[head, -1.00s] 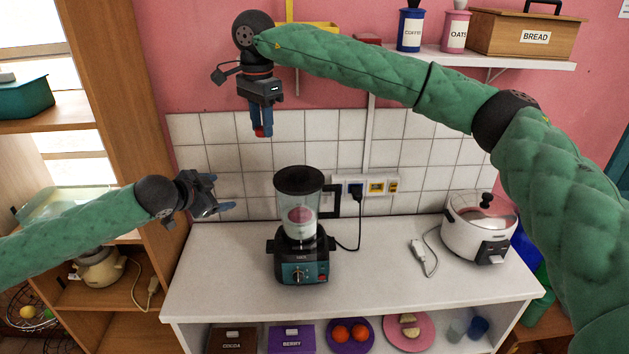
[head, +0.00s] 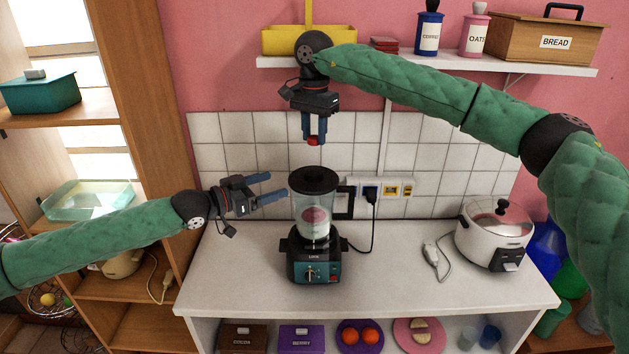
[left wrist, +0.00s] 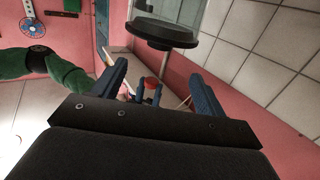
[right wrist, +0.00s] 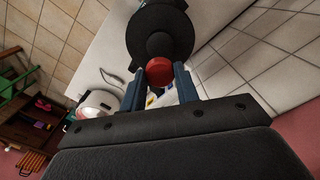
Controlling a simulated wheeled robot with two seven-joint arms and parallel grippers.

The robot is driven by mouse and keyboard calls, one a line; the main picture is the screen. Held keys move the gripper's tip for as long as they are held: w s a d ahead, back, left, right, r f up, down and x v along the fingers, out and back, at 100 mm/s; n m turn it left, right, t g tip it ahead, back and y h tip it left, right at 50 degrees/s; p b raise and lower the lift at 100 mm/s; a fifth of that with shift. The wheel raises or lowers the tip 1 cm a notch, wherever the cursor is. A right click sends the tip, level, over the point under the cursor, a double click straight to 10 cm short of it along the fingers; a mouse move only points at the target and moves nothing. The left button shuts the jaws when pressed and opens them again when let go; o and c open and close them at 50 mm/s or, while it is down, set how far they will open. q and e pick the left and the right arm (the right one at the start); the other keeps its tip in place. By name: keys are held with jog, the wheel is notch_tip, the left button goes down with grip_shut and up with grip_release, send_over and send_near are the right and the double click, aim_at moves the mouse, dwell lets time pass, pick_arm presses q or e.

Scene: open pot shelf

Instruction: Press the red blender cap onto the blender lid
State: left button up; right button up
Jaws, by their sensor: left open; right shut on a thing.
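The blender (head: 316,225) stands upright on the white counter, with its black lid (head: 314,180) on top of the jar. Something pinkish shows inside the jar. My right gripper (head: 315,138) points down above the lid and is shut on the red cap (head: 314,142), which is clear of the lid. In the right wrist view the red cap (right wrist: 170,72) sits between the fingertips, with the round black lid (right wrist: 160,32) beyond it. My left gripper (head: 277,188) is open and empty just left of the jar, its fingers pointing toward it. The left wrist view also shows the lid (left wrist: 162,32).
A white cooker (head: 494,237) and a plug with a cord stand at the counter's right. A wall shelf (head: 550,68) holds a yellow bin, canisters and a bread box. Sockets (head: 390,188) are behind the blender. The counter's left part is clear.

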pick_arm(q)
jog(key=shift+a, duration=0.1)
pick_arm(e)
jog(key=shift+a, duration=0.1)
pick_arm(q)
jog(key=shift+x, duration=6.05)
jog(key=c, duration=1.5)
pick_arm(e)
send_over(313, 171)
jog(key=shift+w+f, duration=0.15)
jog(key=shift+f, duration=2.3)
jog(key=shift+f, duration=0.15)
jog(key=shift+f, duration=0.75)
jog(key=shift+f, duration=0.55)
